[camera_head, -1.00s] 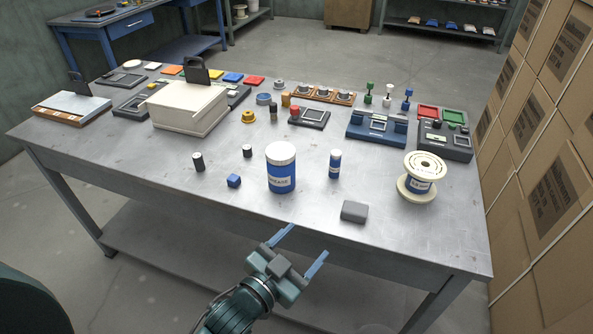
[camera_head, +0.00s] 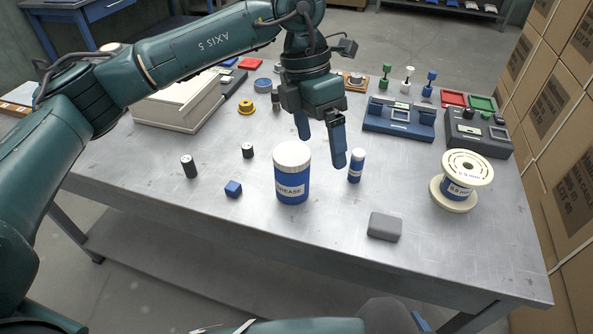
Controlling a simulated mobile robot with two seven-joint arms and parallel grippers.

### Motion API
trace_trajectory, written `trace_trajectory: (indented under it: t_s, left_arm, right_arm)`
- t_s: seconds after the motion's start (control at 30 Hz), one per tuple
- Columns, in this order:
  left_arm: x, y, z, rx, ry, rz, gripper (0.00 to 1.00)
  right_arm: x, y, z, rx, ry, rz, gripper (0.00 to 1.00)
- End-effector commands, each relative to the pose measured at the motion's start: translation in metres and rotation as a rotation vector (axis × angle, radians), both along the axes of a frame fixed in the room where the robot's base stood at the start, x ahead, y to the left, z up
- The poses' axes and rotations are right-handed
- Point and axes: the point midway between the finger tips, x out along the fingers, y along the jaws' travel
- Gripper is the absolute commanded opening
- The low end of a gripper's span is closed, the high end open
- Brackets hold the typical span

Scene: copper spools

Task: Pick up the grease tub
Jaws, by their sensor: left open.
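The grease tub (camera_head: 291,185) is a blue cylinder with a white lid and a label reading GREASE. It stands upright near the middle of the grey table. My left gripper (camera_head: 320,148) hangs fingers-down from the arm that comes in from the left. Its two blue fingers are apart with nothing between them. They show just above and to the right of the lid in the picture, and I see no contact with the tub. My right gripper is not in view.
A small blue-and-white bottle (camera_head: 356,166) stands close right of the tub. A grey block (camera_head: 385,226) and wire spool (camera_head: 460,181) are to the right.

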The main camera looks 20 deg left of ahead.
Motion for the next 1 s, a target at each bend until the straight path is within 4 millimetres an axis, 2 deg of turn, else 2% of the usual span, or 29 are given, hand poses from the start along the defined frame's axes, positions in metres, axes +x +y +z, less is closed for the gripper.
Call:
trace_trajectory:
  t_s: [0.03,0.1,0.2,0.27,0.6,0.87,1.0]
  left_arm:
    - [0.01,0.018,0.009,0.078,-0.045,0.023,0.9]
    - [0.018,0.035,0.019,0.157,-0.082,0.049,0.9]
    - [0.023,0.049,0.025,0.219,-0.107,0.071,0.9]
    - [0.024,0.052,0.022,0.233,-0.112,0.076,0.9]
    - [0.024,0.052,-0.037,0.232,-0.111,0.075,0.9]
    - [0.025,0.053,-0.057,0.232,-0.111,0.075,0.9]
    - [0.027,0.056,-0.078,0.232,-0.109,0.074,0.9]
  right_arm:
    - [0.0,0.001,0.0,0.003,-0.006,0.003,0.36]
    - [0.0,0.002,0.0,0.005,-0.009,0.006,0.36]
    - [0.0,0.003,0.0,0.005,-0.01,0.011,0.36]
    - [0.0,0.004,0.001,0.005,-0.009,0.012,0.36]
    - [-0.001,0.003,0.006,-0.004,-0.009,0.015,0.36]
    - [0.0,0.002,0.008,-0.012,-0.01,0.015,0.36]
    - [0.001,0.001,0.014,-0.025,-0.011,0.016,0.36]
